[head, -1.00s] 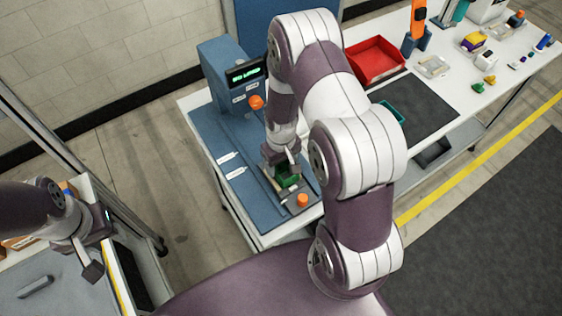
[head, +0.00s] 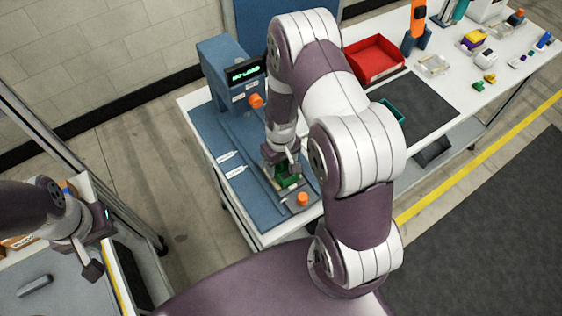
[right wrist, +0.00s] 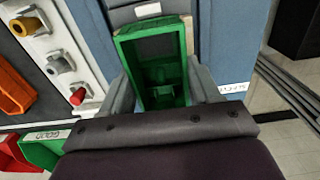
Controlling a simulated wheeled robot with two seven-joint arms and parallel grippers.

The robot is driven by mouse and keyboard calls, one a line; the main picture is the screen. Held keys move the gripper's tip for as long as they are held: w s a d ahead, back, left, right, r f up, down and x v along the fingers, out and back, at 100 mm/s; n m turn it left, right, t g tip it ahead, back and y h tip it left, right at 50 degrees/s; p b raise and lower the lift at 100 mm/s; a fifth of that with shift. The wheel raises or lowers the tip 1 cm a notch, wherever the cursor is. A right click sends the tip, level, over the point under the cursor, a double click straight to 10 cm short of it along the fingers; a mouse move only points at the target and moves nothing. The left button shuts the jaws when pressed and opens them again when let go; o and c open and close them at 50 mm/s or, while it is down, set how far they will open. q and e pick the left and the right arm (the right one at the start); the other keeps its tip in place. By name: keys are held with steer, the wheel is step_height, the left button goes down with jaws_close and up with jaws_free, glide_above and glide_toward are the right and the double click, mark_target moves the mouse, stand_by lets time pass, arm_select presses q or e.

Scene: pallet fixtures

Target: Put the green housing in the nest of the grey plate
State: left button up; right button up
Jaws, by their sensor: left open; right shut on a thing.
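My right gripper (head: 284,168) is shut on the green housing (head: 289,182), low over the blue fixture. In the right wrist view the open-topped housing (right wrist: 153,62) sits between my two grey fingers. A grey piece, apparently the grey plate (head: 293,197), shows just in front of the housing in the head view. The nest is hidden under the housing and gripper. I cannot tell whether the housing touches the plate or sits in the nest. My left gripper (head: 98,250) is open and empty at the far left, above a grey-topped table.
The blue fixture (head: 245,200) carries a display box (head: 245,78) and orange knobs (head: 302,199). To its right a white table holds a red tray (head: 374,60), a dark mat (head: 425,105), a small teal tray (head: 391,111) and several small parts. My right arm covers the middle.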

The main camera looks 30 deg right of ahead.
steer(key=shift+f, duration=0.3)
steer(key=o, duration=1.2)
step_height(320, 180, up, 13)
steer(key=b, duration=0.2)
steer(key=shift+f+b, duration=0.15)
steer(key=shift+b, duration=0.25)
